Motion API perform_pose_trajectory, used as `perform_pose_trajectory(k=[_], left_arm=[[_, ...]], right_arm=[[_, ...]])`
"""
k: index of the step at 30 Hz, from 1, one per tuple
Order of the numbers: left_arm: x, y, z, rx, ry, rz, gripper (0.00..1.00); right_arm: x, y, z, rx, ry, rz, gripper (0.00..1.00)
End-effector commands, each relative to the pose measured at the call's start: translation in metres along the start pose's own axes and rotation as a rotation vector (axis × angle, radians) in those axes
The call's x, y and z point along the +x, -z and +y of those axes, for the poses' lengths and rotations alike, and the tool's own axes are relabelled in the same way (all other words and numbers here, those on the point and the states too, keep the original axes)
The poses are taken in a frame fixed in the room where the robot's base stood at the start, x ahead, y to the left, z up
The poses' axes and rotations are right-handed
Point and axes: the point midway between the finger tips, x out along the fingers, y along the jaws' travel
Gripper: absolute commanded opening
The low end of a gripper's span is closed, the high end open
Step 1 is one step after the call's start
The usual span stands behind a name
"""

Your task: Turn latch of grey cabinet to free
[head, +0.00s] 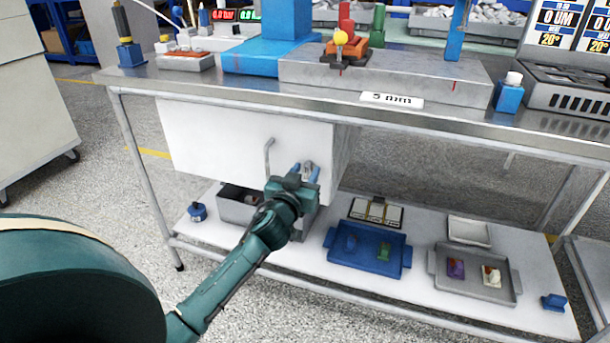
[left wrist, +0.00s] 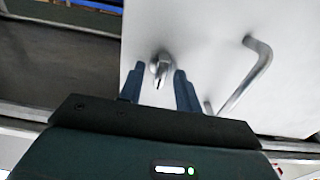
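The pale grey cabinet (head: 215,140) hangs under the workbench, its front showing a bent bar handle (head: 268,155) and a small metal latch (head: 308,165) near the right edge. My left gripper (head: 305,171) reaches up to the latch. In the left wrist view, the latch (left wrist: 160,67) lies between the two blue fingertips of the gripper (left wrist: 159,76), and the handle (left wrist: 248,80) is off to the right. My right gripper is not in view.
The steel bench top (head: 440,115) lies above the cabinet. Below is a white shelf (head: 330,285) with a grey bin (head: 235,212), a blue tray (head: 350,257) and a grey tray (head: 490,290). A bench leg (head: 135,160) stands left of the cabinet. The floor in front is clear.

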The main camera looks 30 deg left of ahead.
Motion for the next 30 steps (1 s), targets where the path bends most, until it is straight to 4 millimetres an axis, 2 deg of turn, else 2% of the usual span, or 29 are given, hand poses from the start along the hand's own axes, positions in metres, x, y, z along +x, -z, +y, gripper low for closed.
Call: perform_pose_trajectory(k=[10,22,30], left_arm=[[0.0036,0.0001,0.0001,0.0,0.0,-0.001,0.33],[0.0033,-0.0001,0.0001,0.0,0.0,-0.001,0.0],[0.0033,0.0,0.0002,0.004,0.0,-0.001,0.0]], right_arm=[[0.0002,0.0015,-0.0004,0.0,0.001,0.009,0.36],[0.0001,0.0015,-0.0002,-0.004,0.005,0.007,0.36],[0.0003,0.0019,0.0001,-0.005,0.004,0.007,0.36]])
